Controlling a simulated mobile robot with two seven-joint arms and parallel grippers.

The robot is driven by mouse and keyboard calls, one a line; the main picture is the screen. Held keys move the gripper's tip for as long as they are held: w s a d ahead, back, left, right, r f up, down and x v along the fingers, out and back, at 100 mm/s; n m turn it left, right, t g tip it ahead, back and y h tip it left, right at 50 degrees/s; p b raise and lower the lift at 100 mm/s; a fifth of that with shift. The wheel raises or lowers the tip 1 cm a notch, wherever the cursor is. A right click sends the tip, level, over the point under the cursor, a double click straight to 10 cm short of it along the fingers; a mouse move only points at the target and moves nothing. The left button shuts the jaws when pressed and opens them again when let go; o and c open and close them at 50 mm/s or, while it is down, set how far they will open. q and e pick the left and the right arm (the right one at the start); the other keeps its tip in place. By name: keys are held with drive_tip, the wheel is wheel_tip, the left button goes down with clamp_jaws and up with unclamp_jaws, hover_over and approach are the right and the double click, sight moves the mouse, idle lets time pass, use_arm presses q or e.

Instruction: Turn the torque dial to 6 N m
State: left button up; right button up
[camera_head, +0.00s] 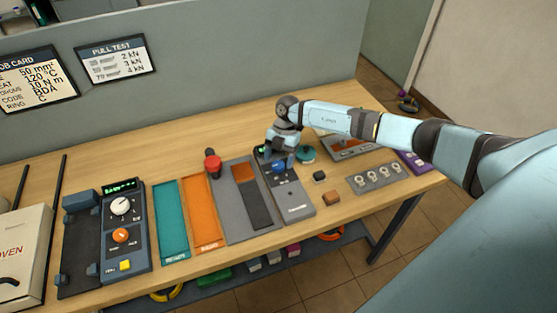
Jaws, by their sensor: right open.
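A grey device (296,201) stands right of the middle of the wooden table, with a small green-lit display at its far end. A blue dial (279,168) is on its upper half; I take it for the torque dial, but its markings are too small to read. My right gripper (281,158) is open and points down over this device, right at the blue dial. I cannot tell whether its fingers touch the dial. The gripper hides part of the device's far end and of the dial. My left gripper is not in view.
A dark device with white (121,205) and orange (120,235) knobs stands at the left. Teal (170,222) and orange (201,213) trays lie beside it. A red-topped object (213,164), a teal round object (305,153) and a grey plate with rings (377,177) stand nearby.

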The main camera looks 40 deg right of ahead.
drive_tip(key=shift+x, duration=0.85)
drive_tip(key=c, duration=0.9)
drive_tip(key=shift+c, duration=0.2)
